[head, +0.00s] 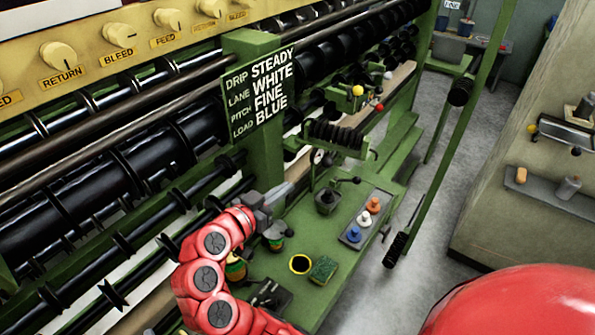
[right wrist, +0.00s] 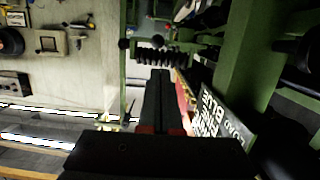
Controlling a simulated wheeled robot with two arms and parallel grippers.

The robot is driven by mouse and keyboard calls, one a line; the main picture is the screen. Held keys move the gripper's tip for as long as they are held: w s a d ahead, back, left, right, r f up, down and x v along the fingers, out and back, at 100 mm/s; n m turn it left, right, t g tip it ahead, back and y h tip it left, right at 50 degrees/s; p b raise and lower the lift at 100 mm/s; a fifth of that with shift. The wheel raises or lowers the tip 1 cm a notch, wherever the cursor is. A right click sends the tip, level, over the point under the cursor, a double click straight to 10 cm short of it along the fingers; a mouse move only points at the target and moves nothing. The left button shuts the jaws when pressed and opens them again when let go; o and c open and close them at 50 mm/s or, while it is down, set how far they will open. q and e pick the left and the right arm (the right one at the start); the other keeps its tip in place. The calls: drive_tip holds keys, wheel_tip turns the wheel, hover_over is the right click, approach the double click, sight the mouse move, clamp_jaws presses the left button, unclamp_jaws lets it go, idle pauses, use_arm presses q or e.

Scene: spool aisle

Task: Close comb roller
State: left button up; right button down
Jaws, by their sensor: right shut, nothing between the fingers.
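The comb roller (head: 336,134) is a short black ridged roller on a green bracket, right of the sign in the head view. It also shows in the right wrist view (right wrist: 160,57), just beyond my fingertips. My right gripper (head: 287,190) is shut and empty, below and left of the comb roller in the head view. In the right wrist view the dark fingers (right wrist: 158,78) lie together and point towards the roller. My left gripper is not in view.
A sign (head: 268,92) reads drip steady, lane white, pitch fine, load blue. A grey tray (head: 381,227) holds blue, white and orange pieces on the green shelf. A yellow-rimmed cup (head: 300,264) and a green pad (head: 323,269) sit nearer. Green posts stand right; floor beyond is clear.

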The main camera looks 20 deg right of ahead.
drive_tip(key=p, duration=0.7)
approach(324, 165)
drive_tip(key=x, duration=0.6)
drive_tip(key=shift+r, duration=0.35)
drive_tip(key=shift+w+d+f, duration=0.3)
drive_tip(key=shift+d, duration=0.05)
drive_tip(key=shift+d, duration=0.15)
